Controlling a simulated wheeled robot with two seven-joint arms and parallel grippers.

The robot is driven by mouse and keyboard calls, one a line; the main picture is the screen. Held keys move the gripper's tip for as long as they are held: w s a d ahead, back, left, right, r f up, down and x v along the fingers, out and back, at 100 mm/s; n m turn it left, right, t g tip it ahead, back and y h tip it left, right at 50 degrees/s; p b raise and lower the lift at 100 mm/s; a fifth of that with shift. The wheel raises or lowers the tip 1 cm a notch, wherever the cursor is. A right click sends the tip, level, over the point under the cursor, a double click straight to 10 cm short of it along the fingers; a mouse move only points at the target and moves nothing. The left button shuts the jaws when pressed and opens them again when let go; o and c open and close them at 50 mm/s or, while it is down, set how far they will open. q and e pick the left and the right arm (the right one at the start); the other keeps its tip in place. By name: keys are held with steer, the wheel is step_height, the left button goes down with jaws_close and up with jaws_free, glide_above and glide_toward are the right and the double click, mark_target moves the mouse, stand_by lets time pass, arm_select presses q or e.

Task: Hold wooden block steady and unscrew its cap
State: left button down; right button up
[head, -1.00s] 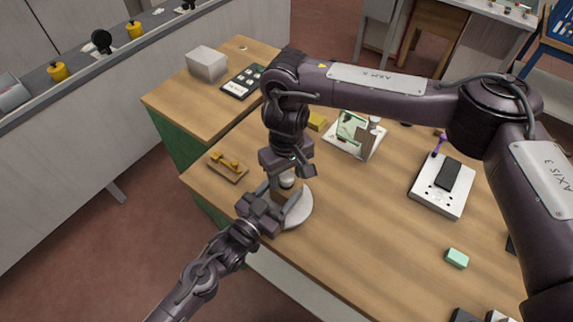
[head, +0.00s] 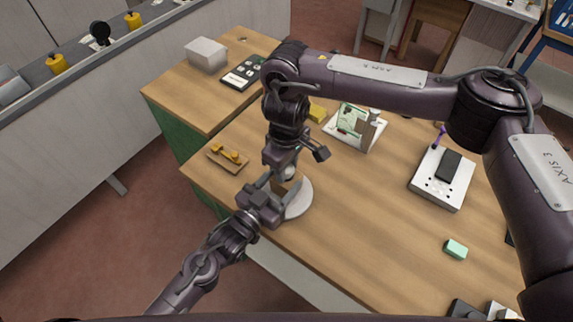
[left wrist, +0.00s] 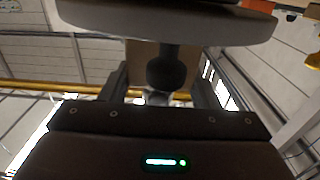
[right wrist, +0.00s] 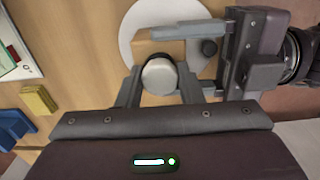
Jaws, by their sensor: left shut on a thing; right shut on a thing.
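The wooden block (head: 284,187) stands on a round white disc (head: 300,205) near the table's front left edge. My left gripper (head: 279,188) is shut on the block from the side; the left wrist view shows the block (left wrist: 145,56) between its fingers, with a dark round knob (left wrist: 167,70) on the near face. My right gripper (head: 290,170) comes down from above and is shut on the white cap (right wrist: 159,76) on top of the block. The right wrist view shows the round cap between the fingertips. The threads are hidden.
A wooden tray with yellow parts (head: 227,158) lies left of the disc. A yellow block (head: 317,113) and a white stand with a green card (head: 352,120) are behind. A white device (head: 442,180) and a green block (head: 456,249) lie right. The table's middle is clear.

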steer(key=n, duration=0.8)
steer(key=shift+n, duration=0.3)
steer(key=n, duration=0.6)
steer(key=shift+w, duration=0.1)
steer(key=n, duration=0.4)
steer(key=shift+d+n, duration=0.1)
steer(key=shift+n, duration=0.2)
steer(key=n, duration=1)
steer(key=shift+r+n, duration=0.1)
steer(key=shift+n, duration=0.2)
steer(key=n, duration=1.5)
steer(key=shift+n, duration=0.3)
steer(key=n, duration=0.8)
steer(key=shift+r+n, duration=0.1)
steer(key=shift+n, duration=0.3)
steer(key=n, duration=0.1)
steer(key=a+n, duration=0.1)
steer(key=n, duration=0.1)
steer(key=shift+n, duration=0.3)
steer(key=shift+d+n, duration=0.15)
steer(key=shift+n, duration=0.45)
steer(key=shift+d, duration=0.15)
